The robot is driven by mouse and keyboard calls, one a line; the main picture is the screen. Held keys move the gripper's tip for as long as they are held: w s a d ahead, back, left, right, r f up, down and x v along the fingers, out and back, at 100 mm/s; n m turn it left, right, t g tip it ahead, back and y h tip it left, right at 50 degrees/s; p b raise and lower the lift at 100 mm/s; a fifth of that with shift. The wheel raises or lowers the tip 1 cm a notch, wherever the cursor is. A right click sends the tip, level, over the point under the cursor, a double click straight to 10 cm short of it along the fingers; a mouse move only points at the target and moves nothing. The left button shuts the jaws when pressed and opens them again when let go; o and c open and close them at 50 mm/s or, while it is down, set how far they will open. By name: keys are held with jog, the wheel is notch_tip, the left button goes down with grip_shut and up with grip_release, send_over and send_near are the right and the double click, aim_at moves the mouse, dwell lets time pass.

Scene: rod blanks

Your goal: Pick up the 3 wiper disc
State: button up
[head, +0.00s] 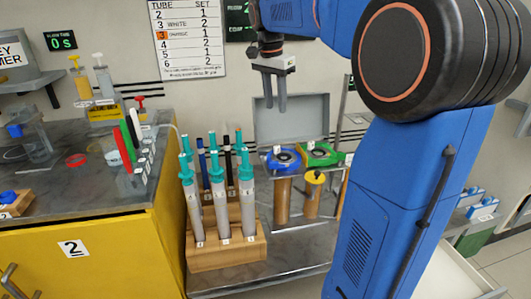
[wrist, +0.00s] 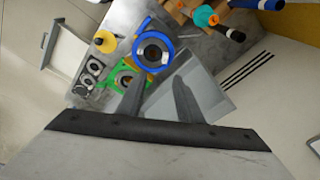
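Several thin discs stand upright in a row on the dark left counter in the head view: a red disc (head: 121,146), a green disc (head: 128,140) and a white disc (head: 136,126). Small tags stand in front of them, too small to read, so I cannot tell which is number 3. My gripper (head: 275,104) hangs fingers down, well to the right of the discs, above the open grey case. Its two fingers are apart with nothing between them. In the wrist view my gripper (wrist: 160,85) also shows spread, empty fingers. The upright discs are not identifiable there.
A blue ring holder (head: 281,158) and a green one (head: 320,154) sit below my gripper. A wooden rack (head: 228,250) holds several teal-topped syringes. A yellow-capped cylinder (head: 314,180) stands nearby. A red ring (head: 76,160) lies on the left counter (head: 90,190).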

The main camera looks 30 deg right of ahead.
jog(key=w, duration=0.2)
send_over(277, 146)
jog(key=f, duration=0.7)
jog(key=a+f, duration=0.1)
jog(key=f, duration=0.3)
jog(key=shift+w, duration=0.15)
jog(key=shift+d+f, duration=0.2)
jog(key=shift+f, duration=1.3)
jog(key=shift+d+f, duration=0.15)
jog(key=shift+f, duration=1.35)
jog(key=shift+c, duration=0.6)
grip_shut()
